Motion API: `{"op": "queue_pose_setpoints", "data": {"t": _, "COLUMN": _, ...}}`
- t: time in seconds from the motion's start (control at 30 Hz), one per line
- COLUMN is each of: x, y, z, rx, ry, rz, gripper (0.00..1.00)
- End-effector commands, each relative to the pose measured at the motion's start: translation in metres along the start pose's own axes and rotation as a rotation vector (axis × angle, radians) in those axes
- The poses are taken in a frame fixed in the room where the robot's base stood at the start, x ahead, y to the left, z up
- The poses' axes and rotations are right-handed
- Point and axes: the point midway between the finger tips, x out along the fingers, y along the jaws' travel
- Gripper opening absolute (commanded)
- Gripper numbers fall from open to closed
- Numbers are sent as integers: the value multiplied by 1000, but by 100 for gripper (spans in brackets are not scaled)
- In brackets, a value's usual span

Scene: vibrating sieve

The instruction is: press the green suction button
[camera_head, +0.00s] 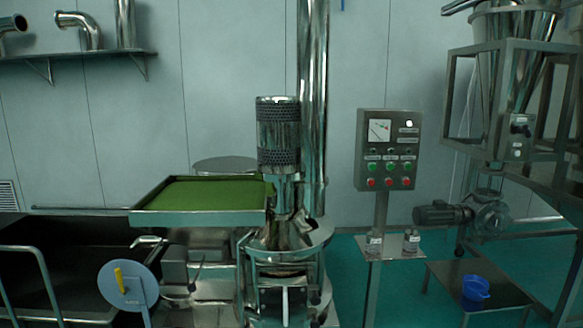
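A grey control panel (387,120) stands upright on a post, right of the middle in the head view. Its front carries a row of three green buttons: left (372,167), middle (390,167) and right (407,167). A row of red buttons (389,182) sits just below them. The labels by the buttons are too small to read, so I cannot tell which green one is for suction. My gripper is not in view, and nothing is touching the panel.
A metal machine with a perforated cylinder (278,135) stands left of the panel, beside a green-topped tray (200,217). Below the panel, a small shelf (391,250) holds two small jars. A blue cup (475,288) is on a low table at right. Teal floor shows behind.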

Motion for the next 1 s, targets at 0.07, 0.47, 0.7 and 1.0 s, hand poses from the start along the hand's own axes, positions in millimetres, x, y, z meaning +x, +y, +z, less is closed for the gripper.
{"op": "queue_pose_setpoints", "data": {"t": 0.07, "x": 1, "y": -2, "z": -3, "rx": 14, "ry": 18, "rz": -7, "gripper": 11}}
{"op": "queue_pose_setpoints", "data": {"t": 0.47, "x": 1, "y": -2, "z": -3, "rx": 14, "ry": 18, "rz": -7, "gripper": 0}}
{"op": "queue_pose_setpoints", "data": {"t": 0.7, "x": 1, "y": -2, "z": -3, "rx": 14, "ry": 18, "rz": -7, "gripper": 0}}
{"op": "queue_pose_setpoints", "data": {"t": 1.0, "x": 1, "y": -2, "z": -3, "rx": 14, "ry": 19, "rz": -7, "gripper": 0}}
